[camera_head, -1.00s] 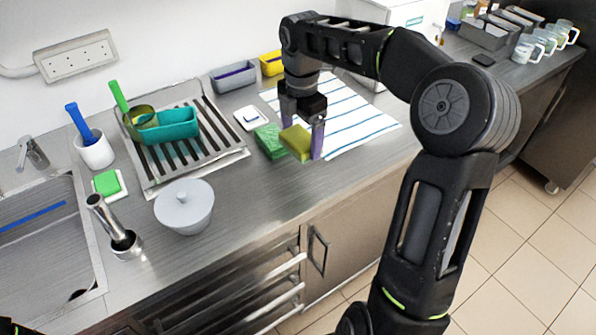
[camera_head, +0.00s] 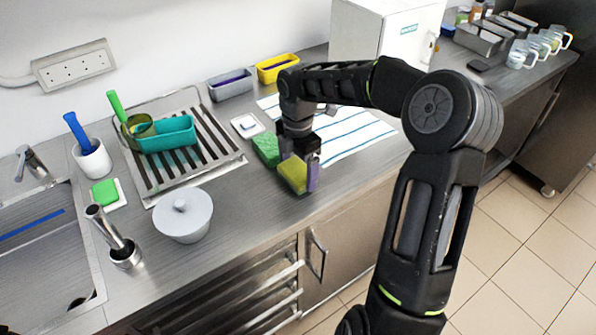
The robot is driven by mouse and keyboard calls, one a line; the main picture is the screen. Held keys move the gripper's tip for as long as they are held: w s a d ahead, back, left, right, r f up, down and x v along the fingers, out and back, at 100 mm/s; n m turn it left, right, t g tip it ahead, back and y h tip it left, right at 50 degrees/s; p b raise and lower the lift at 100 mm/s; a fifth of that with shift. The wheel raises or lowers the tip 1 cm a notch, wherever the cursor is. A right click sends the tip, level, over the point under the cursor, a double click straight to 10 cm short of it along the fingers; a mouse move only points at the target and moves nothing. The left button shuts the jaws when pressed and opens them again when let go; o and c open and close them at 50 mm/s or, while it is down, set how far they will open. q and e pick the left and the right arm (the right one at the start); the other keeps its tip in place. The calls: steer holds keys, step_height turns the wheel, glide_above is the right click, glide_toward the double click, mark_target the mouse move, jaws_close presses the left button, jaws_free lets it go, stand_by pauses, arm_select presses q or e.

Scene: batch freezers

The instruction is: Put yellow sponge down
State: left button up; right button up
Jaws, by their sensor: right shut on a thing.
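The yellow sponge (camera_head: 293,174) is in my right gripper (camera_head: 300,172), near the front edge of the steel counter. The gripper is shut on it, with a purple-grey fingertip on its right side. The sponge is tilted, and I cannot tell whether its lower edge touches the counter. A green sponge (camera_head: 266,149) lies on the counter just behind and to the left of it. My left gripper is not in the view; only a dark bit of my body shows in the bottom left corner.
A striped towel (camera_head: 350,138) lies right of the gripper. A lidded grey bowl (camera_head: 183,217) and a drying rack (camera_head: 233,160) with a teal bin (camera_head: 170,134) stand left. Grey (camera_head: 232,84) and yellow bins (camera_head: 277,67) stand behind. Counter (camera_head: 245,200) between bowl and sponge is clear.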

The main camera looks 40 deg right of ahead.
mark_target(298, 170)
steer(key=shift+f, duration=0.8)
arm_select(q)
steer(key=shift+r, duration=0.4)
arm_select(e)
steer(key=o, duration=1.1)
steer(key=shift+o, duration=0.2)
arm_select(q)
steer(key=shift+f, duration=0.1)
arm_select(e)
steer(key=shift+f, duration=0.1)
steer(key=shift+f, duration=0.2)
arm_select(q)
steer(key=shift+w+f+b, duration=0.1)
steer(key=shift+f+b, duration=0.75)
steer(key=shift+b, duration=0.1)
arm_select(e)
step_height(298, 170, up, 8)
steer(key=shift+a+r, duration=0.1)
